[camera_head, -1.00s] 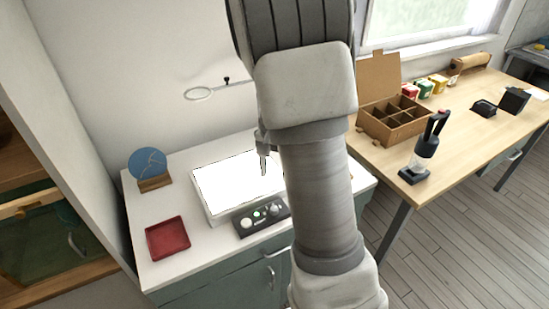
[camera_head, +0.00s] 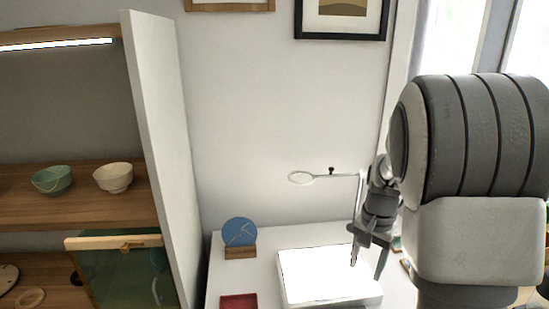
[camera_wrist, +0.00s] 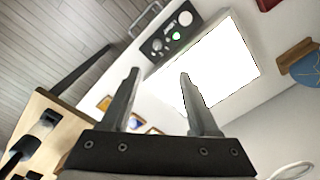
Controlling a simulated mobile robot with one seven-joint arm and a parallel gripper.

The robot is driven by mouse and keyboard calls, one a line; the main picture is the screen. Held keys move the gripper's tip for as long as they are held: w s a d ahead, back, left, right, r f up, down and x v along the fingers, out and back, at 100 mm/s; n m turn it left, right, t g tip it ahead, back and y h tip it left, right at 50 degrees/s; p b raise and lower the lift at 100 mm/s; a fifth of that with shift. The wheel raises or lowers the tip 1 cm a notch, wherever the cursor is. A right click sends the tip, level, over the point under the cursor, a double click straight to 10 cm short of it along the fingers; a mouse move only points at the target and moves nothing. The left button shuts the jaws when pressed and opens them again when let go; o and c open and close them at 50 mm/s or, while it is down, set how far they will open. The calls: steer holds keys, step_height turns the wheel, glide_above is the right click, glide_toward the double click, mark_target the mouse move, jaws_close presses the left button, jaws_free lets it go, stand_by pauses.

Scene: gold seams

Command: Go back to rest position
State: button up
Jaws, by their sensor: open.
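My gripper (camera_head: 368,258) is in the air above the right part of the white counter, in front of the bright light panel (camera_head: 325,275). In the wrist view my gripper (camera_wrist: 158,78) shows two fingers spread apart with nothing between them.
A blue disc (camera_head: 239,232) stands in a wooden holder beside a red tray (camera_head: 239,301). A ring on an arm (camera_head: 302,178) reaches over the counter. At left, shelves hold a green bowl (camera_head: 52,180) and a white bowl (camera_head: 113,177). A wooden table (camera_wrist: 45,125) shows in the wrist view.

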steer(key=s+a+r+n+t, duration=0.2)
steer(key=s+a+r+n, duration=0.2)
steer(key=s, duration=0.5)
steer(key=s+a+r+n+t, duration=0.3)
steer(key=s+a+r+n, duration=0.2)
steer(key=s+a+r, duration=0.2)
step_height(320, 180, up, 2)
steer(key=s, duration=0.2)
steer(key=shift+s+a+r, duration=0.15)
steer(key=shift+s+r, duration=0.05)
steer(key=shift+s, duration=0.15)
